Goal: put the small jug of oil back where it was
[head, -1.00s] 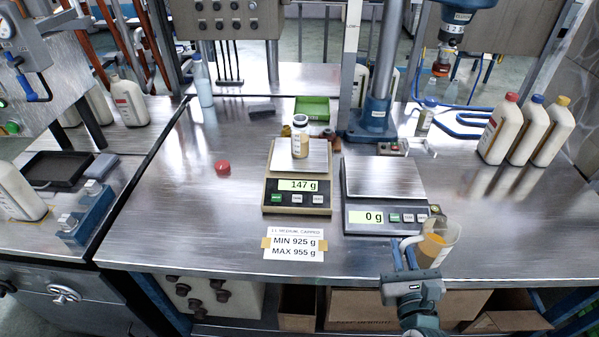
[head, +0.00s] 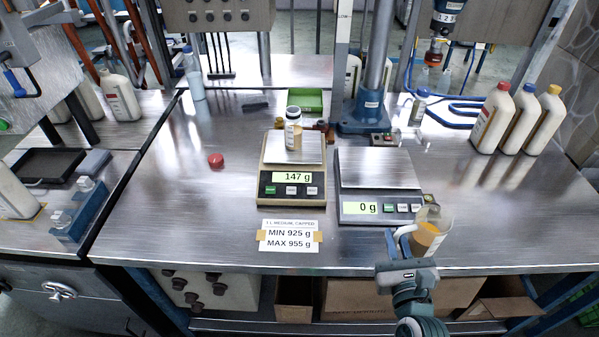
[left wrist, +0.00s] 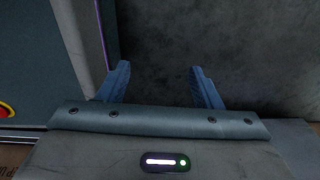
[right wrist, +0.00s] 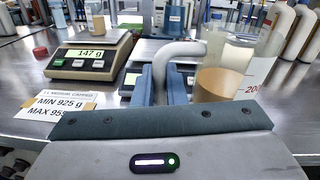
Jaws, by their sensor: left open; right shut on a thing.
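The small jug of oil (head: 428,236) is clear with amber oil in it and stands at the front edge of the bench, right of the label, in the head view. In the right wrist view the jug (right wrist: 232,70) shows its pale handle (right wrist: 180,50) between my fingers. My right gripper (head: 396,243) is shut on the jug's handle; it also shows in the right wrist view (right wrist: 160,84). Whether the jug touches the bench is unclear. My left gripper (left wrist: 158,85) is open and empty in the left wrist view, over a dark floor. It is not in the head view.
A left scale (head: 290,190) reads 147 g with a small bottle (head: 293,130) on it. A right scale (head: 378,170) reads 0 g and is empty. Several white bottles (head: 494,120) stand at right. A red cap (head: 216,160) lies on clear bench at left.

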